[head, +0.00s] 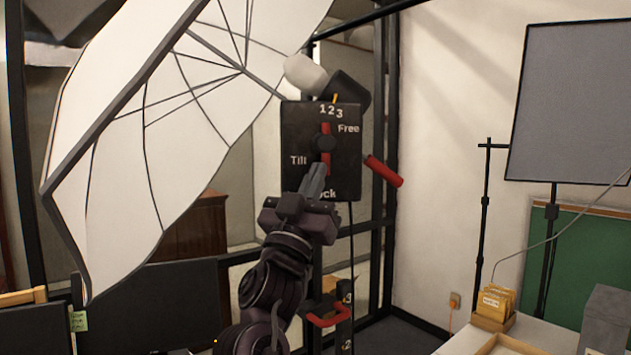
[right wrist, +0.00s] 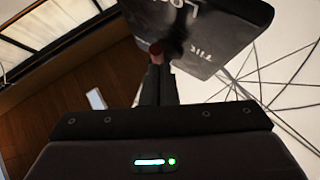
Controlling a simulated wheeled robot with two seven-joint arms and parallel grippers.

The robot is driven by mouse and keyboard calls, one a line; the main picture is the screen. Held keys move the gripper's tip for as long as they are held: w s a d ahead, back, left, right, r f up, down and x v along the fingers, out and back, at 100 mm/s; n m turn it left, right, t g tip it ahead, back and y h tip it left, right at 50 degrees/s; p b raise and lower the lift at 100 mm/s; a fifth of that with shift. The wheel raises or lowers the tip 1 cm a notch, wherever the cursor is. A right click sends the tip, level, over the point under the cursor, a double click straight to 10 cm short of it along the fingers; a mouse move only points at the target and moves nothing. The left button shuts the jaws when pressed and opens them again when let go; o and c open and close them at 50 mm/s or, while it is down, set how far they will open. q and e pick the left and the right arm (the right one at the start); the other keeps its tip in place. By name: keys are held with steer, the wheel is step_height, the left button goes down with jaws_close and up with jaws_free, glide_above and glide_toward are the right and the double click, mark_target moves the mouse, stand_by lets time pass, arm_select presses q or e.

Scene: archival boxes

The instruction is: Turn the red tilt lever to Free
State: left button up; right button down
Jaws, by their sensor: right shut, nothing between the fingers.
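The black control box (head: 345,160) stands in the middle of the head view, marked "1 2 3", "Free", "Tilt" and a partly hidden word ending in "ck". The red tilt lever (head: 326,129) stands upright on its face, with a dark hub at its middle. My right gripper (head: 319,168) is shut and empty, its fingertips at the lever's lower end; I cannot tell whether they touch. In the right wrist view a red end of the lever (right wrist: 156,47) shows at the tips of the gripper (right wrist: 157,62), beside the box (right wrist: 215,30). My left gripper is out of view.
A second red handle (head: 384,171) sticks out at the box's right. A white umbrella (head: 150,130) fills the left. Below are a stand with a red-handled part (head: 328,318) and dark screens (head: 150,305). A white table (head: 535,340) with yellow folders (head: 495,301) is at lower right.

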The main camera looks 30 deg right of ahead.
steer(key=shift+s+r, duration=0.1)
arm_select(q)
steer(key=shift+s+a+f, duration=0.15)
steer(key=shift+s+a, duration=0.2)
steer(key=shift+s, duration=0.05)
arm_select(e)
steer(key=shift+d+n, duration=0.1)
steer(key=shift+n, duration=0.2)
